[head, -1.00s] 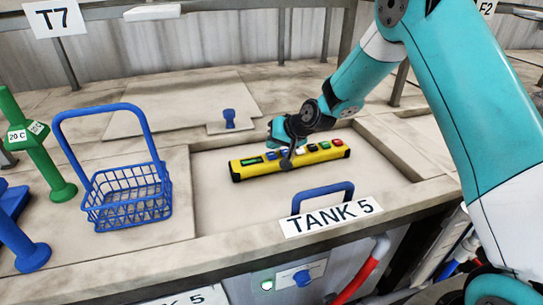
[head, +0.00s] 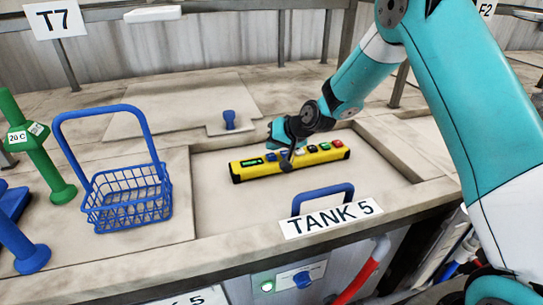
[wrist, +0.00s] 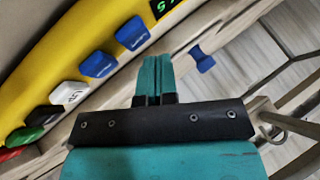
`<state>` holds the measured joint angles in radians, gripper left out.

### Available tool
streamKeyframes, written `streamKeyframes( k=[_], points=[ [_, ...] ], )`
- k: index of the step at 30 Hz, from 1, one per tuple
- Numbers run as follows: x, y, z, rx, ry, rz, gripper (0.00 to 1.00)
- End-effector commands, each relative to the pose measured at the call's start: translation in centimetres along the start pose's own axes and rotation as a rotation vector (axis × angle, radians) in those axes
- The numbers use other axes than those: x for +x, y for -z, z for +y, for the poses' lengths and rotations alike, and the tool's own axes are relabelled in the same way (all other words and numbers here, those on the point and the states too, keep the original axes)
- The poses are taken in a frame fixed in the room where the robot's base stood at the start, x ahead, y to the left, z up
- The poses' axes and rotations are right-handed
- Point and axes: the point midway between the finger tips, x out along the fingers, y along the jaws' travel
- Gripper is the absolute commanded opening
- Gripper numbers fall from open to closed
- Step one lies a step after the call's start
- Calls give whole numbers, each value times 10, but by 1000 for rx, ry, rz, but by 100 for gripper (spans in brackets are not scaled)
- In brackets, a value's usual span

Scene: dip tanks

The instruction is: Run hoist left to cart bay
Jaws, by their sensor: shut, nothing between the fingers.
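The yellow hoist pendant (head: 255,171) lies on the Tank 5 lid in the head view, with a row of coloured buttons and a small green-lit display. In the wrist view the pendant (wrist: 60,50) shows two blue buttons (wrist: 132,33), a white, a black, a green and a red one. My gripper (head: 287,163) is over the middle of the pendant, by the buttons. In the wrist view my gripper (wrist: 155,62) is shut and empty, its fingertips close to the blue buttons. I cannot tell whether it touches one. The hoist and the cart bay are not identifiable.
A blue wire basket (head: 128,208) stands left of the pendant, near a green post (head: 40,155). A blue lid handle (head: 323,192) and the TANK 5 sign (head: 331,217) are in front. A small blue knob (head: 229,119) is behind. A T7 sign (head: 54,18) hangs back left.

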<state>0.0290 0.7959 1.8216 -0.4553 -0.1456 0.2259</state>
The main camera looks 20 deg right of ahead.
Motion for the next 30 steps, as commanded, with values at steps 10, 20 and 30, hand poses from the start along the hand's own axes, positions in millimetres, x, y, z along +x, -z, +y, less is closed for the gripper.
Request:
streamKeyframes(
  k=[10,20,30],
  points=[
    [0,0,0,0,0,0,0],
    [1,0,0,0,0,0,0],
    [6,-5,4,0,0,0,0]
  ],
)
